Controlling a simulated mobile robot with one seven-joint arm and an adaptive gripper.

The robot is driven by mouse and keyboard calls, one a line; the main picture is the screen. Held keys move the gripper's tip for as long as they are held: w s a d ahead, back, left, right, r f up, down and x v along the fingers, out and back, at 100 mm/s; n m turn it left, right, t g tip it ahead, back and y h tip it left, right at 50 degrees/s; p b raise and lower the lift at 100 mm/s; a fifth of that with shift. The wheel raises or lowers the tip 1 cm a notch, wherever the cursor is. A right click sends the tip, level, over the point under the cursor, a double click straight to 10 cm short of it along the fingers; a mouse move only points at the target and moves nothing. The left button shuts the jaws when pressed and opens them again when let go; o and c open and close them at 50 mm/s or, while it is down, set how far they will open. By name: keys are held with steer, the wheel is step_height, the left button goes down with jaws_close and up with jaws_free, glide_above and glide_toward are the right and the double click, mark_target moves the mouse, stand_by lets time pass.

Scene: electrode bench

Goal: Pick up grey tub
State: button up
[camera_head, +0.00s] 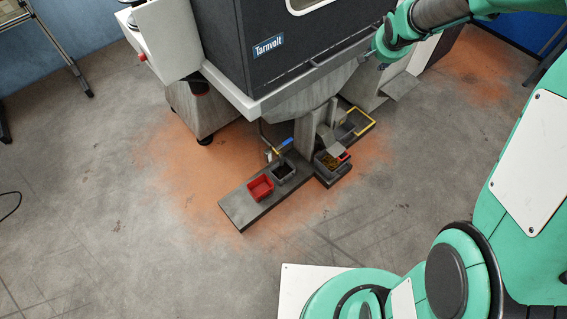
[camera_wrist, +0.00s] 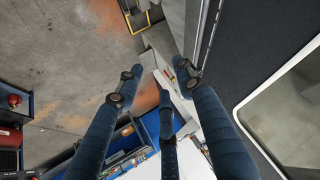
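A grey tub (camera_head: 284,171) with dark contents stands on the low dark bench strip in the head view, just right of and behind a red tub (camera_head: 261,187). A second dark grey bin (camera_head: 328,163) with yellowish contents sits further right. I cannot make out the grey tub in the wrist view. My gripper (camera_wrist: 158,90) shows there with its blue-black fingers spread apart and nothing between them.
The dark machine labelled Tarnvolt (camera_head: 300,60) overhangs the back of the bench strip (camera_head: 240,211). A blue-handled tool (camera_head: 285,144) lies behind the tub. A yellow-edged tray (camera_head: 356,123) is to the right. The floor in front and left is open.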

steer(key=w+a+f+m+y, duration=0.1)
steer(key=w+f, duration=0.4)
steer(key=f, duration=0.6)
steer(key=w+a+f+y, duration=0.15)
steer(key=w+f, duration=0.35)
steer(key=f, duration=0.6)
steer(key=w+a+f+m, duration=0.1)
steer(key=w+f, duration=0.5)
steer(key=f, duration=0.6)
steer(key=s+a+f+y, duration=0.1)
steer(key=s+a+f, duration=0.15)
steer(key=f, duration=0.95)
steer(key=s+a+f+y, duration=0.1)
steer(key=a+f+y, duration=0.15)
steer(key=f, duration=0.95)
steer(key=s+a+f+m+y, duration=0.1)
steer(key=s+a+f, duration=0.3)
steer(key=s+f, duration=0.6)
steer(key=s+a+f+m+y, duration=0.2)
steer(key=s+a+f, duration=0.2)
steer(key=s+f, duration=0.6)
step_height(320, 180, down, 7)
steer(key=shift+s+f, duration=0.2)
steer(key=shift+s, duration=0.05)
